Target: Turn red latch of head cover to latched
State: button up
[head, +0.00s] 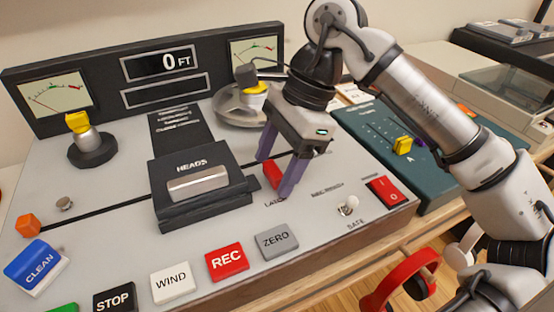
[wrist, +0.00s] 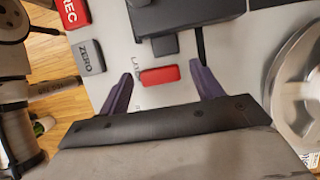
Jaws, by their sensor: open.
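The head cover (head: 176,202) is a black box marked HEADS with a silver handle, sitting on the tape deck. The red latch (head: 270,173) is a small red bar at the cover's right side, partly hidden behind a finger in the head view. In the wrist view the red latch (wrist: 160,75) lies between the fingertips, next to a small dark tab (wrist: 165,45) on the cover's edge. My gripper (head: 275,177) is open, with its purple fingers pointing down on either side of the latch. It also shows in the wrist view (wrist: 160,72); I see no clear contact with the latch.
The REC (head: 227,261) and ZERO (head: 276,241) buttons lie in front of the latch. A toggle switch (head: 348,206) and a red rocker switch (head: 386,191) stand to the right. A silver reel hub (head: 237,108) is close behind my gripper.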

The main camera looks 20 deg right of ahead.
jog(key=c, duration=1)
jog(key=shift+m, duration=0.3)
jog(key=m+b, duration=0.1)
jog(key=m+t+b, duration=0.1)
jog(key=m, duration=0.1)
jog(key=shift+s+a+f+t+b, duration=0.1)
jog(key=shift+a+t+b, duration=0.1)
jog(key=shift+t+b, duration=0.15)
jog(key=m+b, duration=0.1)
jog(key=m, duration=0.1)
jog(key=m+t+h, duration=0.1)
jog(key=m, duration=0.1)
jog(key=m+b, duration=0.1)
jog(key=shift+a+m+t+b, duration=0.3)
jog(key=shift+m+t, duration=0.05)
jog(key=shift+m, duration=0.05)
jog(key=m+h, duration=0.1)
jog(key=m, duration=0.1)
jog(key=m+b, duration=0.1)
jog(key=m, duration=0.1)
jog(key=shift+a+m+t+h, duration=0.2)
jog(key=shift+m+t+h, duration=0.1)
jog(key=shift+t+h, duration=0.1)
jog(key=shift+w+a+m+t+h+b, duration=0.1)
jog(key=shift+w+m+t+h+b, duration=0.2)
jog(key=shift+m, duration=0.65)
jog(key=shift+w+a+m+h+b, duration=0.1)
jog(key=shift+m+h+b, duration=0.3)
jog(key=shift+m, duration=0.55)
jog(key=shift+r, duration=0.2)
